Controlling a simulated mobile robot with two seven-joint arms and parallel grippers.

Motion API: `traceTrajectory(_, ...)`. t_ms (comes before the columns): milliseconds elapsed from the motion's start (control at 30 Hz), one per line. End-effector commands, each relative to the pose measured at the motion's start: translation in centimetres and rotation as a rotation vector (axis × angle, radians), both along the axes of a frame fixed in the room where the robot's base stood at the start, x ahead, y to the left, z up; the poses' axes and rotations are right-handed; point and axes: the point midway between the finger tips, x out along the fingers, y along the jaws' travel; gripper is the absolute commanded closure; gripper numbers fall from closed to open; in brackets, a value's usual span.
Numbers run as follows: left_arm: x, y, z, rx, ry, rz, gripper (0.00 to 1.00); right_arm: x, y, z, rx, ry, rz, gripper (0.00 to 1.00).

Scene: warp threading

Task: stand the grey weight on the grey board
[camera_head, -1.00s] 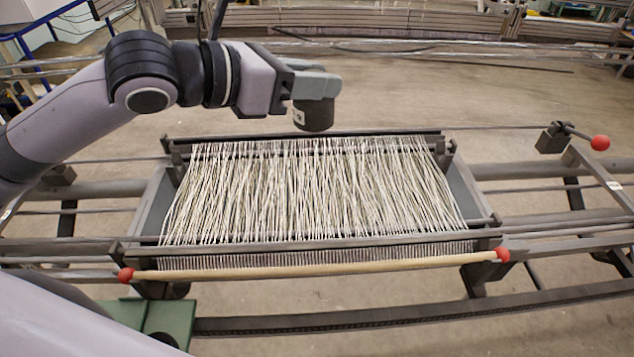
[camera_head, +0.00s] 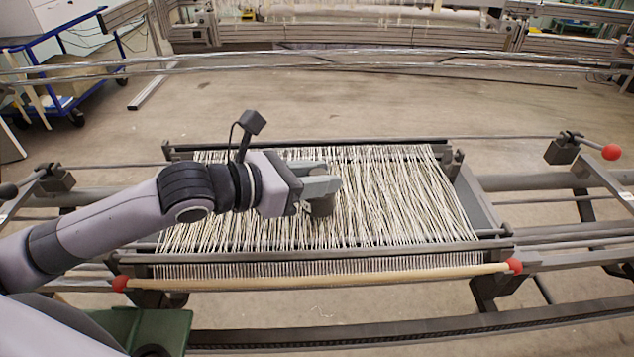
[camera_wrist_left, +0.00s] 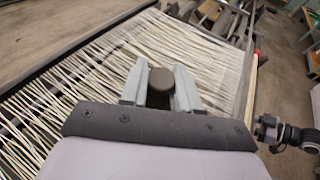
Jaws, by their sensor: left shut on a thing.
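The grey weight (camera_head: 322,206) is a short dark-grey cylinder. My left gripper (camera_head: 322,184) is shut on it and holds it over the middle of the pale warp threads. In the left wrist view, the weight's round top (camera_wrist_left: 160,82) sits between the two grey fingers of the left gripper (camera_wrist_left: 160,92). I cannot tell whether its underside touches the threads. A flat grey panel (camera_head: 474,200) shows along the right side of the threads; I cannot tell for certain that it is the grey board.
The loom's dark front bar carries a comb and a wooden rod (camera_head: 320,284) with red ends. A lever with a red knob (camera_head: 611,152) stands at the right. A green block (camera_head: 160,326) is at the lower left. Open floor lies behind the loom.

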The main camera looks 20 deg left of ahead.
Motion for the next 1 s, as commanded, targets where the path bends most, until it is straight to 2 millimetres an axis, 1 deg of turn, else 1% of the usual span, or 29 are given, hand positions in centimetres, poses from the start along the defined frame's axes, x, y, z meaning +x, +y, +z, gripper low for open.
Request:
traceTrajectory(100,0.02,-0.01,-0.85,-0.003,-0.005,0.001,1.0,0.0,0.07,-0.1,0.002,0.001,0.001,0.57)
traceTrajectory(367,0.03,0.0,-0.94,-0.002,-0.007,0.0,1.0,-0.01,0.1,-0.12,0.002,0.004,0.002,0.57)
traceTrajectory(500,0.04,0.0,-1.31,-0.002,-0.007,0.0,1.0,0.01,0.11,-0.33,0.002,0.004,0.002,0.57)
traceTrajectory(533,0.01,0.03,-1.42,0.0,-0.001,0.001,0.59,0.02,0.11,-0.26,0.001,0.004,0.002,0.57)
traceTrajectory(567,0.0,0.02,-1.41,0.0,-0.001,0.001,0.5,0.03,0.1,-0.26,0.001,0.004,0.002,0.57)
traceTrajectory(600,0.0,0.02,-1.41,0.0,-0.001,0.001,0.44,0.03,0.1,-0.26,0.001,0.004,0.002,0.57)
traceTrajectory(1000,-0.21,0.24,-1.11,0.002,-0.001,0.0,0.44,0.0,0.08,-0.26,0.0,0.004,0.003,0.57)
